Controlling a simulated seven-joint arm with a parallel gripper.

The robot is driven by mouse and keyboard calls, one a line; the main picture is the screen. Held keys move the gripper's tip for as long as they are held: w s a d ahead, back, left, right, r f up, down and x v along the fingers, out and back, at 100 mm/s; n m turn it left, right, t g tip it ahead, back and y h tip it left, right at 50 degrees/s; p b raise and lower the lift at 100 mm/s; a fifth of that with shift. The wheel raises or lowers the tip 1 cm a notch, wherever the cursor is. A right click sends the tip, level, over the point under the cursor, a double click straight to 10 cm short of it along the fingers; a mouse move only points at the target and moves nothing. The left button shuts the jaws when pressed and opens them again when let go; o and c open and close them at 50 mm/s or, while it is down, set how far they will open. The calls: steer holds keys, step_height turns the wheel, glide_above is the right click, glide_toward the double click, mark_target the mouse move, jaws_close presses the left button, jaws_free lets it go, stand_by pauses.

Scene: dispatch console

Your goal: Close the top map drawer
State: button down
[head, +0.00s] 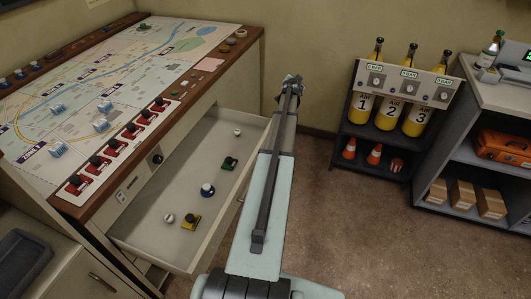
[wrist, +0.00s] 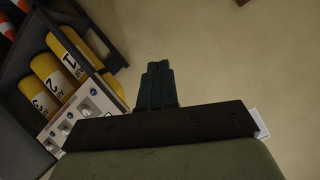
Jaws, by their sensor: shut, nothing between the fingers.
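The top map drawer (head: 208,145) is pulled out from the map console (head: 228,86) in the head view. Its pale inside holds several small items, among them a green piece, a blue piece, a yellow piece with a dark knob and white balls. My arm reaches forward along the right side of the drawer and hides part of its front. My gripper (head: 291,80) is beyond the drawer's far right corner, at the far end of my arm. In the wrist view my gripper (wrist: 158,68) is shut and empty, over bare floor.
A grey shelf unit (head: 477,95) with boxes is further right. The floor (head: 340,220) between is clear. A cabinet with a dark tray (head: 22,262) is at lower left.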

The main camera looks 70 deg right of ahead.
steer(key=s+a+f+m+y, duration=0.2)
steer(key=s+a+f+m, duration=0.1)
steer(key=s+f, duration=0.4)
steer(key=s+a+f+m+y, duration=0.2)
steer(key=s+a+f+m, duration=0.1)
steer(key=s+f, duration=0.35)
steer(key=s+a+f+m+t+y, duration=0.1)
steer(key=a+f+m+t+y, duration=0.25)
steer(key=a+f, duration=0.55)
steer(key=w+a+r+m+t+y, duration=0.25)
steer(key=a+t, duration=0.35)
steer(key=a, duration=0.3)
steer(key=w+a+r+m+t+y, duration=0.1)
steer(key=a+r+t+y, duration=0.25)
steer(key=a+t, duration=0.45)
steer(key=w+a+g, duration=0.1)
steer(key=w, duration=1.2)
steer(key=shift+w+a+r+g, duration=0.3)
steer(key=shift+r+g, duration=0.05)
steer(key=shift+r, duration=0.05)
